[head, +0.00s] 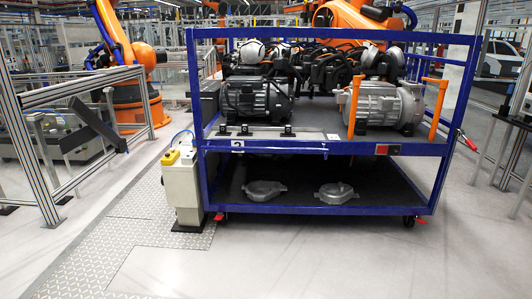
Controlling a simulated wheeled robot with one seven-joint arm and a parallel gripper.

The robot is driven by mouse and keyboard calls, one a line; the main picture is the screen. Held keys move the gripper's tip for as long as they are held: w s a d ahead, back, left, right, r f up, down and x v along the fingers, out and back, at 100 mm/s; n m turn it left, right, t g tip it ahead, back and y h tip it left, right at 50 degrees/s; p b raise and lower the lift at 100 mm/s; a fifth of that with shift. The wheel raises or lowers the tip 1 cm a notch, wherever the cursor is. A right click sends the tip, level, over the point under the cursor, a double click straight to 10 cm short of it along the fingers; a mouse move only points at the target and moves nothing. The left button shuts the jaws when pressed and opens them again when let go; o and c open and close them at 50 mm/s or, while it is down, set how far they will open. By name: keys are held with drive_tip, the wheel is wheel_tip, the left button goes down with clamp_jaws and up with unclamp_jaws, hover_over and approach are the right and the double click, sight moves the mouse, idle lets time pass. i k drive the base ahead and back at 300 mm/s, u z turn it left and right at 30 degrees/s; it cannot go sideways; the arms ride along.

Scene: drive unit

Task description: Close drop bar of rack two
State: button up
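Rack two, as I take it, is the blue-framed rack (330,34) in the middle of the head view. A small dark label with a white mark (237,143) sits at the left of its shelf edge; the mark is too small to read surely. Two orange bars rise at the front right of the upper shelf: a left orange bar (354,107) and a right orange bar (437,108) with a short crosspiece at its top. I cannot tell which part is the drop bar or how it is set. My gripper is not in view.
Grey motors (256,100) fill the upper shelf; two metal covers (264,190) lie on the lower deck. A white post with a yellow top (182,188) stands at the rack's left. Metal fencing (40,150) is farther left. The floor in front (330,260) is clear.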

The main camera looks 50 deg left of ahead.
sight(324, 151)
drive_tip(key=u, duration=0.95)
drive_tip(key=i, duration=1.1)
drive_tip(key=u, duration=0.8)
drive_tip(key=i, duration=0.9)
drive_tip(key=z, duration=0.5)
drive_tip(key=i, duration=1.7)
drive_tip(key=u, duration=0.35)
